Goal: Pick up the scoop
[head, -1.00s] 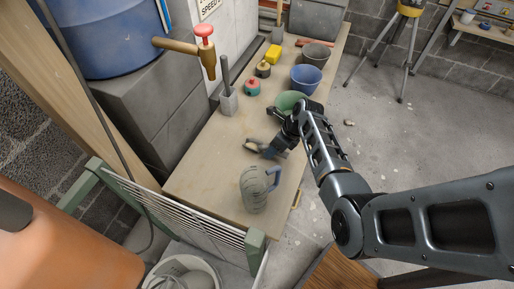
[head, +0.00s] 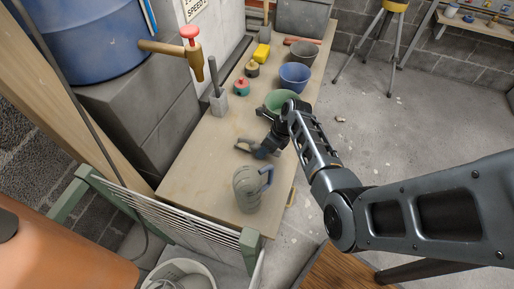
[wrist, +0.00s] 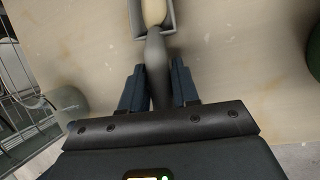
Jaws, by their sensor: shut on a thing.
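The scoop (head: 244,146) lies at or just above the bench (head: 206,165), left of my gripper (head: 264,149) in the head view. In the wrist view the grey scoop handle (wrist: 156,58) runs between the two dark fingers of my gripper (wrist: 158,88). The fingers are shut on the handle. The scoop's grey bowl (wrist: 170,18) points away from me, with a pale beige patch inside it, and is cut off by the top edge. I cannot tell whether the scoop is clear of the bench.
Green (head: 276,103), blue (head: 295,77) and dark grey (head: 305,54) pots line the right side. A block with an upright handle (head: 218,103) stands at the left. A brass tap (head: 193,55) overhangs the bench.

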